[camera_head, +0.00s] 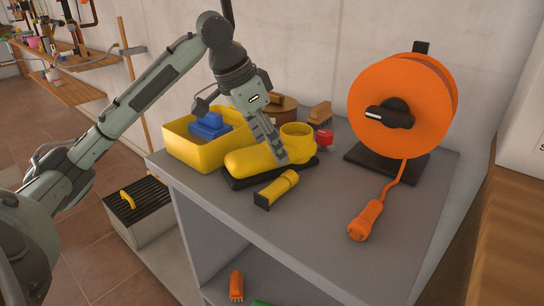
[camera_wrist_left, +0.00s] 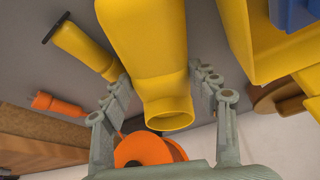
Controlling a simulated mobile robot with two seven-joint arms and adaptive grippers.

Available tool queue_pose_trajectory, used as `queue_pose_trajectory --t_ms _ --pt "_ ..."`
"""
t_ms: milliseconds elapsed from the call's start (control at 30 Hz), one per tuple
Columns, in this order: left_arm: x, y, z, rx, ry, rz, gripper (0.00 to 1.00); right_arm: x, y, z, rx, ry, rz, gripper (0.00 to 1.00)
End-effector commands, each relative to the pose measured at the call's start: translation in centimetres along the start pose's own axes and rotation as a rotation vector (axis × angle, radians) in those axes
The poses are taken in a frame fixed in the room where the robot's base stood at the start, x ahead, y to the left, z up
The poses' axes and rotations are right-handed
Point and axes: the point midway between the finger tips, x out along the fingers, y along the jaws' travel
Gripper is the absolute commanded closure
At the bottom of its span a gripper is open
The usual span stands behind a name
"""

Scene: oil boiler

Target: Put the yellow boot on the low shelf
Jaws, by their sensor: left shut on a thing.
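The yellow boot (camera_head: 245,161) stands on its black sole on the grey cabinet top, its round opening facing up. My left gripper (camera_head: 276,150) reaches down over it and is shut on it. In the left wrist view the boot (camera_wrist_left: 152,50) lies between the two fingers (camera_wrist_left: 160,78), one on each side. The finger on the boot's far side is mostly hidden in the head view. A low shelf (camera_head: 216,289) shows partly inside the cabinet, below the top. My right gripper is in neither view.
A yellow bin (camera_head: 182,149) with a blue item stands left of the boot. A yellow flashlight (camera_head: 276,190) lies in front. An orange cable reel (camera_head: 405,105) stands at right, its orange plug (camera_head: 365,222) nearer the front. An orange brush (camera_head: 236,286) lies on the low shelf.

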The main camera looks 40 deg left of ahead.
Motion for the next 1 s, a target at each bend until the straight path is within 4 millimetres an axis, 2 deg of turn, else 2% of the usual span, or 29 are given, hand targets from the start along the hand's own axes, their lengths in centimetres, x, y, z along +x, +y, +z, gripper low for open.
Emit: queue_pose_trajectory --t_ms 33,133,333,467,1000 --pt "0.0 0.0 0.0 0.001 0.0 0.001 0.74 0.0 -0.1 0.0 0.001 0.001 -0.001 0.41" --pt "-0.1 0.0 -0.1 0.001 0.002 0.0 0.85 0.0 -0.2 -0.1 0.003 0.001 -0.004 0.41" --pt "-0.2 0.0 -0.1 0.001 0.003 0.0 0.85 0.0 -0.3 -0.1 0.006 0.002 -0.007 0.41" --pt "-1.0 0.0 -0.5 0.001 0.005 -0.001 0.85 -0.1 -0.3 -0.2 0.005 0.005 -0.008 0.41" --pt "-8.4 0.0 -3.6 0.0 0.005 0.0 0.85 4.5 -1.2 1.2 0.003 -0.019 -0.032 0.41"
